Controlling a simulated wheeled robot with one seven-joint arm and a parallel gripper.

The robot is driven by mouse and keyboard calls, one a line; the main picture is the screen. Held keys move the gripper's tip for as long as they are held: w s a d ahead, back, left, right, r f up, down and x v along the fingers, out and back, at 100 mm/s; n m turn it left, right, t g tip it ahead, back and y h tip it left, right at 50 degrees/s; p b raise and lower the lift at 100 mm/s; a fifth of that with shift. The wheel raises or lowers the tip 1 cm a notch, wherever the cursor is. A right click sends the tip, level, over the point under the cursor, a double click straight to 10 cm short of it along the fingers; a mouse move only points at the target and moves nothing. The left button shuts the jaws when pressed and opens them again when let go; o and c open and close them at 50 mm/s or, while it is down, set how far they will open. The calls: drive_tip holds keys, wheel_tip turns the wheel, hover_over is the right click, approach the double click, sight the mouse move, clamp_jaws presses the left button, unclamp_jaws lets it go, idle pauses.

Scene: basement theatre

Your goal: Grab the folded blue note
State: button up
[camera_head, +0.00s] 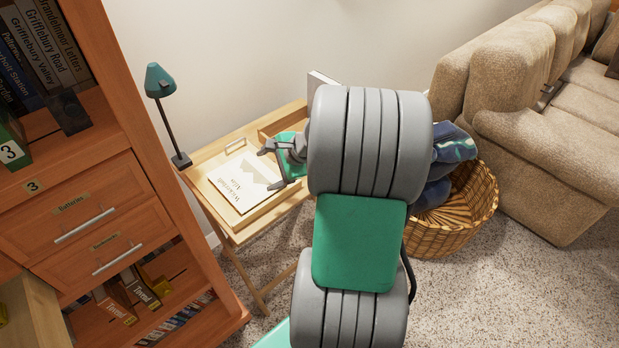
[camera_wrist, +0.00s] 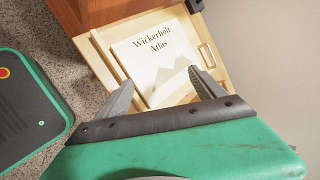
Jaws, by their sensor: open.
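I see no folded blue note in either view. My gripper (camera_head: 268,170) is open and empty above a light wooden tray table (camera_head: 217,160). My arm hides the right part of the table in the head view.
A dark green lamp (camera_head: 161,82) stands at the table's back left corner. A wooden shelf unit (camera_head: 120,200) is on the left. A wicker basket (camera_head: 470,215) with blue cloth (camera_head: 455,142) is right of my arm, near a beige sofa (camera_head: 510,75). Carpet is clear in front.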

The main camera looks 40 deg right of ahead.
drive_tip(key=shift+o, duration=0.8)
drive_tip(key=d+f+m, duration=0.2)
drive_tip(key=d+f+m+t+b, duration=0.1)
drive_tip(key=d+m, duration=0.1)
drive_tip(key=d, duration=0.1)
drive_tip(key=s+d+f+m+t, duration=0.1)
drive_tip(key=d+f+m, duration=0.1)
drive_tip(key=d, duration=0.1)
drive_tip(key=shift+d+f+b, duration=0.2)
drive_tip(key=shift+f+b, duration=0.15)
drive_tip(key=shift+o, duration=1.3)
drive_tip(key=s+d+f+m+t+h+b, duration=0.2)
drive_tip(key=s+d+m+t, duration=0.1)
drive_tip(key=d+m, duration=0.6)
drive_tip(key=shift+s+d+t, duration=0.3)
drive_tip(key=shift+s+d, duration=0.1)
drive_tip(key=shift+d, duration=0.05)
drive_tip(key=b+x, duration=0.1)
drive_tip(key=x, duration=0.6)
drive_tip(key=shift+w, duration=0.4)
drive_tip(key=c, duration=1.3)
